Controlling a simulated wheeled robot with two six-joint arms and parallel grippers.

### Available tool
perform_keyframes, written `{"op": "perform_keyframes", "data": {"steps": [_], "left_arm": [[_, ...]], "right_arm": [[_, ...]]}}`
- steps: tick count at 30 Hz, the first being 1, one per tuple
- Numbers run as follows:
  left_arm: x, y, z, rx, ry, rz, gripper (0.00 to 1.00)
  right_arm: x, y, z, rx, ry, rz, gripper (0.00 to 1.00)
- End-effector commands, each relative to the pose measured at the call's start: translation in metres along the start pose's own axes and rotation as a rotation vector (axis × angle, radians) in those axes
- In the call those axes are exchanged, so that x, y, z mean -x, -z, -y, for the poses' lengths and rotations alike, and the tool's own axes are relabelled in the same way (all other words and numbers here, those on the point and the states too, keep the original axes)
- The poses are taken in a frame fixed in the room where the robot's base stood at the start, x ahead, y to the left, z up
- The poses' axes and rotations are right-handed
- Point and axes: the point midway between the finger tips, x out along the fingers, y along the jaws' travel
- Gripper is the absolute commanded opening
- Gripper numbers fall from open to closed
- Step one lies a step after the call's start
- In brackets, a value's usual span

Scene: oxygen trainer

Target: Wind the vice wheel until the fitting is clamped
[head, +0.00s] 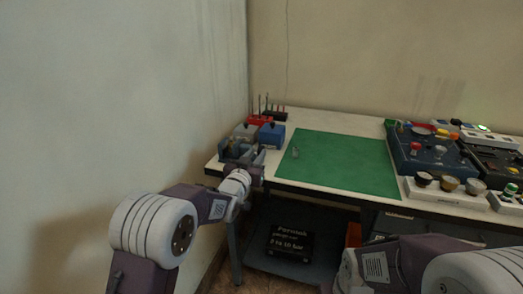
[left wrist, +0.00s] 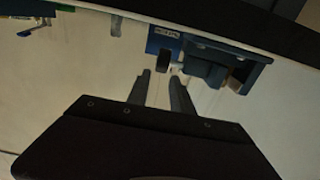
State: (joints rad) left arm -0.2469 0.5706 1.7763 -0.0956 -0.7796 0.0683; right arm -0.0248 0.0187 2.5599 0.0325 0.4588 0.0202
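The dark blue vice (head: 236,148) stands at the left front corner of the bench. It also shows in the left wrist view (left wrist: 213,68), with a small brownish piece (left wrist: 238,84) at its side; I cannot tell if this is the fitting. My left gripper (head: 258,161) is at the bench's front edge, close by the vice. In the left wrist view its two fingers (left wrist: 160,76) stand apart with nothing between them. A dark rounded part (left wrist: 163,61) lies just beyond the fingertips; I cannot tell if it is the wheel. My right gripper is out of view.
A blue box (head: 271,135) and a red rack of tools (head: 262,118) stand behind the vice. A mostly clear green mat (head: 345,165) lies to the right, with a small grey piece (head: 295,153). The wall is close on the left.

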Motion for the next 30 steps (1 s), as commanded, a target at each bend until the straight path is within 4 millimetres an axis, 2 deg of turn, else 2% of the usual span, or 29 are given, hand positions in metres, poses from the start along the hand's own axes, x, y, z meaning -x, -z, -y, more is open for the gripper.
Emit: {"op": "perform_keyframes", "data": {"steps": [3,9,20,23,30], "left_arm": [[-0.025,-0.001,0.000,0.000,-0.001,0.000,0.27],[-0.051,-0.001,-0.001,0.000,-0.001,0.001,0.27],[-0.058,-0.001,0.000,0.000,0.000,0.002,0.27],[-0.058,-0.001,0.000,0.000,0.000,0.002,0.02],[-0.058,0.001,0.000,0.000,0.000,0.007,0.00]], "right_arm": [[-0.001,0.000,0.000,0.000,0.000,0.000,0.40],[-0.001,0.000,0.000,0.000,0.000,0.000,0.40],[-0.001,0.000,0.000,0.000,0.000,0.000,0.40],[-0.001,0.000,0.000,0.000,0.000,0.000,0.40],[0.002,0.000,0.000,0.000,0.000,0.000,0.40]]}}
